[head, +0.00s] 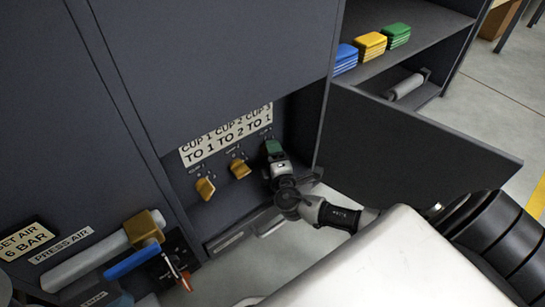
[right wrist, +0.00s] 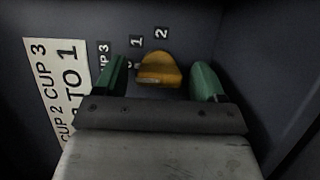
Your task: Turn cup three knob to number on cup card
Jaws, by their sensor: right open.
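The cup card (head: 229,134) reads CUP 1 TO 1, CUP 2 TO 2, CUP 3 TO 1; part of the card (right wrist: 57,100) shows in the right wrist view. The yellow cup three knob (right wrist: 158,70) is by the CUP 3 label (right wrist: 103,57), with the marks 1 (right wrist: 137,41) and 2 (right wrist: 161,34) above it. My right gripper (right wrist: 161,80) is open, its green fingers on either side of the knob with gaps visible. In the head view, my right gripper (head: 275,149) hides that knob. Which mark the knob points to, I cannot tell. My left gripper is out of view.
The cup one knob (head: 205,188) and cup two knob (head: 240,169) are left of my right gripper in the recess. An open cabinet door (head: 410,150) stands to the right. A pipe with a yellow valve (head: 145,228) is at lower left.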

